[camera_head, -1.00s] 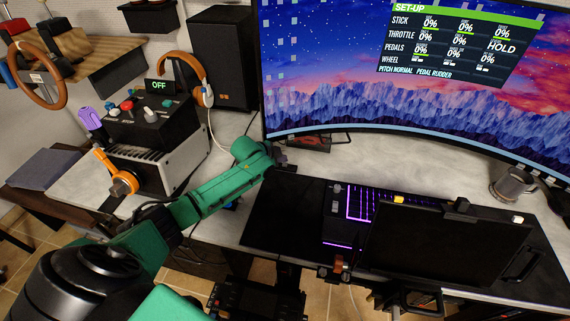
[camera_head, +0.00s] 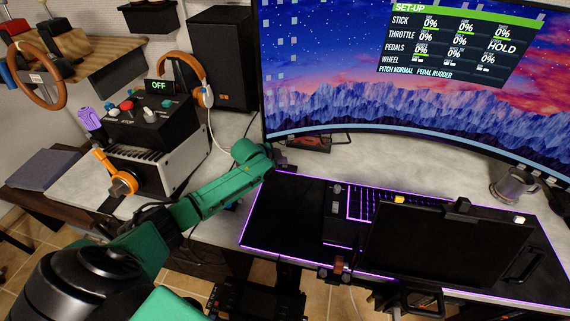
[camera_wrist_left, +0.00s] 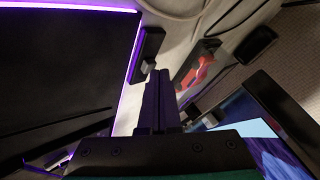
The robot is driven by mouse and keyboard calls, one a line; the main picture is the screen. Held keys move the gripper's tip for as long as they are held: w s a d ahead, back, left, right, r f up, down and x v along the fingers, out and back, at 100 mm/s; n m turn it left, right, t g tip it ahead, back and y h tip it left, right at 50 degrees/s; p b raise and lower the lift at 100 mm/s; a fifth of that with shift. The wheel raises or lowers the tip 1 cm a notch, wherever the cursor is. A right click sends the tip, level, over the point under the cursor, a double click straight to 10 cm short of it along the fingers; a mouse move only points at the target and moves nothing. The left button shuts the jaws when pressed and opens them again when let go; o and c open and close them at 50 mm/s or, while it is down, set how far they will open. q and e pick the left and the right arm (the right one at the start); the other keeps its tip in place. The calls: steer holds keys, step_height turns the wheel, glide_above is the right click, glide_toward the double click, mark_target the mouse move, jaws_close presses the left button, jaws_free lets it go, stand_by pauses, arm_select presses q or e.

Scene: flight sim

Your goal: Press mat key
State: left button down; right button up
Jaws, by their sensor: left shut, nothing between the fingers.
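The black desk mat (camera_head: 275,215) lies under the keyboard, and a purple light line runs along its edge. It also shows in the left wrist view (camera_wrist_left: 60,70) with its lit edge. A small dark box with a grey key (camera_wrist_left: 147,66) sits at the mat's edge, just beyond my fingertips. My left gripper (camera_head: 284,166) is at the mat's far left corner; its fingers (camera_wrist_left: 158,75) are shut and empty, close to that key. I cannot tell whether they touch it. My right gripper is not in view.
A keyboard (camera_head: 362,205) lies on the mat behind a dark tilted panel (camera_head: 410,245). The curved monitor (camera_head: 400,90) stands behind. A control box (camera_head: 150,130), headphones (camera_head: 192,80) and a speaker (camera_head: 222,60) stand left. A mug (camera_head: 510,187) is at right.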

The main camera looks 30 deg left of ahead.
arm_select(q)
steer(key=shift+r+p, duration=0.6)
steer(key=shift+r, duration=0.25)
step_height(320, 180, up, 6)
steer(key=p, duration=0.6)
steer(key=shift+f, duration=0.1)
